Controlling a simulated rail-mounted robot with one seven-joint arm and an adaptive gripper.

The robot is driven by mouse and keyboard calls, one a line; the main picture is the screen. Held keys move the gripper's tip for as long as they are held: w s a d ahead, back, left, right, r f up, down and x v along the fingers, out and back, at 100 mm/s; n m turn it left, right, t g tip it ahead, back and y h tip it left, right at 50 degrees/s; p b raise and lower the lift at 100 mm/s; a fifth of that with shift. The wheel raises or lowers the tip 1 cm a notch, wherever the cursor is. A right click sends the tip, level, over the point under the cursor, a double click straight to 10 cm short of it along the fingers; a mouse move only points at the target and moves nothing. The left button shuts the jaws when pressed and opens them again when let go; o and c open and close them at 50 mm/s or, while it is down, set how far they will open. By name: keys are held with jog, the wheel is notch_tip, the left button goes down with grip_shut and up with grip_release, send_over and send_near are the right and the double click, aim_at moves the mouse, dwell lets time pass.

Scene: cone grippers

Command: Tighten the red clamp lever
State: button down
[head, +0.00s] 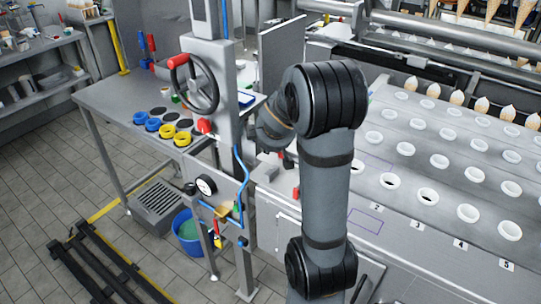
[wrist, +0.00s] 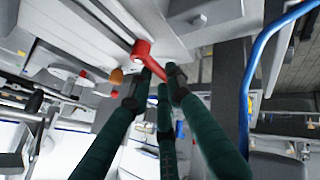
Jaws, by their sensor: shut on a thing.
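The red clamp lever (wrist: 143,52) shows in the upper middle of the wrist view. It has a round hub against a pale metal surface and an arm slanting down to the right. My gripper (wrist: 163,79) has green fingers with dark tips, and they are shut on the lever's arm. The tips partly cover the lever's end. In the head view my own arm stands in front of the machine, and the fingers cannot be made out clearly there. I cannot tell which red part in the head view is this lever.
A grey column with a handwheel (head: 193,83) stands left of my arm. A blue hose (wrist: 249,80) runs close by on the right of the wrist view. A side table (head: 103,94) holds blue and yellow rings. A plate with white cups (head: 390,181) lies right.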

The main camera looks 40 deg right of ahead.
jog(key=shift+m+b, duration=0.4)
jog(key=shift+b, duration=0.05)
jog(key=shift+d, duration=0.1)
jog(key=c, duration=1.6)
grip_release()
jog(key=shift+w, duration=0.1)
jog(key=shift+r, duration=0.1)
jog(key=shift+r, duration=0.25)
jog(key=v, duration=1.1)
jog(key=shift+a, duration=0.4)
